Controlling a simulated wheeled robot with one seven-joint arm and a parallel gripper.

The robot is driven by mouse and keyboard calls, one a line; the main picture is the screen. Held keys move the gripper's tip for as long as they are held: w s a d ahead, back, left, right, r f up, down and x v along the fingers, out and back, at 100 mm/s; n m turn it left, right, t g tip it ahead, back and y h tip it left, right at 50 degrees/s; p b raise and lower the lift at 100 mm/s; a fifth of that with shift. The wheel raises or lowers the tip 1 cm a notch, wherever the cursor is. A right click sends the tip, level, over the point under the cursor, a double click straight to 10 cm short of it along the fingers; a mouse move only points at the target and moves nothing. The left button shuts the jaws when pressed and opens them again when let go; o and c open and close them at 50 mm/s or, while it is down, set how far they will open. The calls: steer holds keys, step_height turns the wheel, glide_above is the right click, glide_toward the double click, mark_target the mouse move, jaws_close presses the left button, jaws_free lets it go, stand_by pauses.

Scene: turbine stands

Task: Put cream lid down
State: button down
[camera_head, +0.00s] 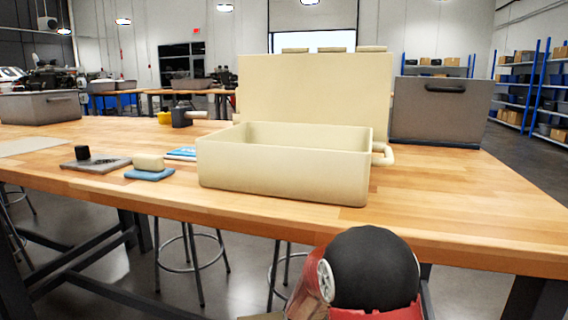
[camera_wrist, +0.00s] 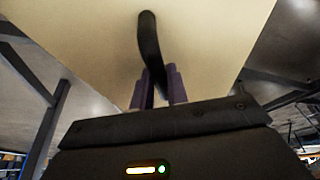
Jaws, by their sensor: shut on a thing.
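The cream box (camera_head: 285,176) stands open-topped on the wooden table, with a cream handle (camera_head: 383,153) on its right side. A large cream panel (camera_head: 315,88) stands upright behind it, with three tabs along its top edge. In the wrist view, a broad cream surface (camera_wrist: 205,35), which looks like the cream lid, fills the upper middle, with a dark curved handle (camera_wrist: 149,45) on it. My gripper (camera_wrist: 160,85) is shut on this handle. The gripper is not visible in the head view, and I cannot tell whether the upright panel is the same piece.
A grey box (camera_head: 437,112) stands behind right on the table (camera_head: 450,200). A blue pad (camera_head: 149,174) with a cream block (camera_head: 149,161) and a grey plate (camera_head: 97,164) lie left. Table right of the cream box is clear. Stools (camera_head: 188,255) stand underneath.

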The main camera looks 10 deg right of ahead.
steer(key=s+f, duration=0.4)
steer(key=f, duration=0.1)
steer(key=shift+s+f, duration=0.25)
steer(key=shift+f, duration=0.05)
